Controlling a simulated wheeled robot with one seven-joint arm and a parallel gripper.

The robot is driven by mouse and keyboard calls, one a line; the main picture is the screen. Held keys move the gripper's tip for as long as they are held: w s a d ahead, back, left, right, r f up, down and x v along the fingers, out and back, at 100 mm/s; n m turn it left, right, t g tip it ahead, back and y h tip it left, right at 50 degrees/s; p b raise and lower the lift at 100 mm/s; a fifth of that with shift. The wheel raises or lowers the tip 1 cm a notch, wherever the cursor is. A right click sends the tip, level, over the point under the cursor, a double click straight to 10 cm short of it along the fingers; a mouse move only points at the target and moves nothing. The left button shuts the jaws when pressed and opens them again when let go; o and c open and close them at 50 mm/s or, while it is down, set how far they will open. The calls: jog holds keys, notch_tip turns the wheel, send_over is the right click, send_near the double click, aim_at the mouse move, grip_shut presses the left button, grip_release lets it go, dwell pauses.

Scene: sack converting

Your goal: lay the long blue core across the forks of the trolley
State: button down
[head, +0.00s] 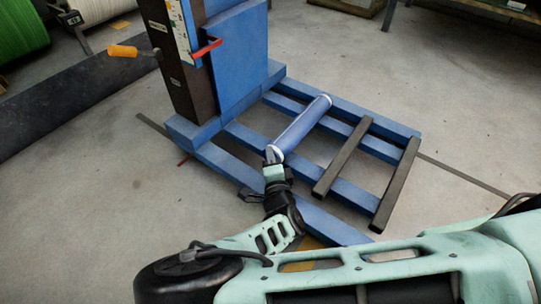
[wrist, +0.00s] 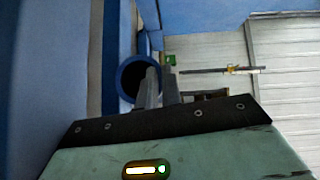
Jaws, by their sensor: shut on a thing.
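The long blue core (head: 302,127) is a smooth tube with pale ends. In the head view it spans over the middle forks of the blue trolley (head: 350,193), roughly in line with the dark cross bars and nearer the mast. I cannot tell whether it touches the forks or hangs just above them. My gripper (head: 273,157) is shut on the core's near end. In the wrist view my gripper's fingers (wrist: 160,82) pinch the wall at the open end of the core (wrist: 122,80), one finger seemingly inside the bore.
Two dark bars (head: 342,158) (head: 397,185) lie across the forks to the right of the core. The trolley's blue and dark mast (head: 233,60) rises at the left, with a red lever (head: 207,48) and an orange-handled crank (head: 122,51). Grey floor (head: 420,80) is clear behind.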

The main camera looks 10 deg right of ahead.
jog(key=shift+f, duration=0.9)
jog(key=c, duration=1.5)
grip_release()
jog(key=shift+f, duration=0.1)
jog(key=shift+s, duration=0.15)
